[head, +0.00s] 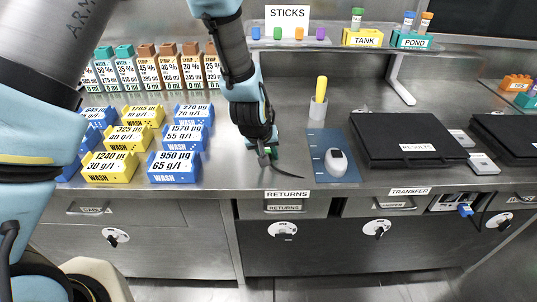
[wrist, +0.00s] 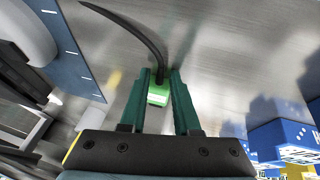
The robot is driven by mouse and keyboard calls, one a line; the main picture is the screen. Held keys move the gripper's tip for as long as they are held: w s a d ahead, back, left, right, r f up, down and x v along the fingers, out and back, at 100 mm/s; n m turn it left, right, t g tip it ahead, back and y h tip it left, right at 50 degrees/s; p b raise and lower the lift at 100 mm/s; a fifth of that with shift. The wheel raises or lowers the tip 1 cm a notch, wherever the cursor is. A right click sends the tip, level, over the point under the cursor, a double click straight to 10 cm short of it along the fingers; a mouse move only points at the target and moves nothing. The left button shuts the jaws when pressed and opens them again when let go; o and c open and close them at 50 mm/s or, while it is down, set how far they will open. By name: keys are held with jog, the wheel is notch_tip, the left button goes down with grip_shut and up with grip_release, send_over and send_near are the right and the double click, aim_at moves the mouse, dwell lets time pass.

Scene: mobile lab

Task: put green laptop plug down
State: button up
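The green laptop plug (wrist: 158,95) sits between the two teal fingers of my gripper (wrist: 160,75) in the wrist view. The fingers are closed in against its sides. Its black cord (wrist: 140,32) curves away past the fingertips. In the head view my gripper (head: 262,152) points down low over the steel counter, right of the blue and yellow wash boxes. There the cord (head: 287,172) trails to the right near the counter, and the plug is mostly hidden by the fingers. I cannot tell whether the plug touches the counter.
Blue wash boxes (head: 174,167) and yellow ones (head: 110,167) stand close on the left. A blue mat (head: 318,145) with a white mouse-like device (head: 337,163) lies to the right, near a cup with a yellow-handled tool (head: 319,100). A black laptop (head: 405,140) is farther right.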

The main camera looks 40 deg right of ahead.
jog(key=shift+o, duration=0.6)
jog(key=shift+r+p, duration=0.65)
jog(key=shift+r, duration=0.05)
jog(key=b+v, duration=0.2)
jog(key=v, duration=1)
jog(key=w+a+r+n+y, duration=0.1)
jog(key=w+a, duration=0.5)
jog(key=a, duration=0.3)
jog(key=w+a+r+n+y, duration=0.1)
jog(key=w+a+n, duration=0.1)
jog(key=w+a, duration=0.5)
jog(key=s+a+r+n+y, duration=0.1)
jog(key=a, duration=1.1)
jog(key=s+a+r+n+y, duration=0.1)
jog(key=s+a+n, duration=0.1)
jog(key=a, duration=1.1)
jog(key=shift+g, duration=0.3)
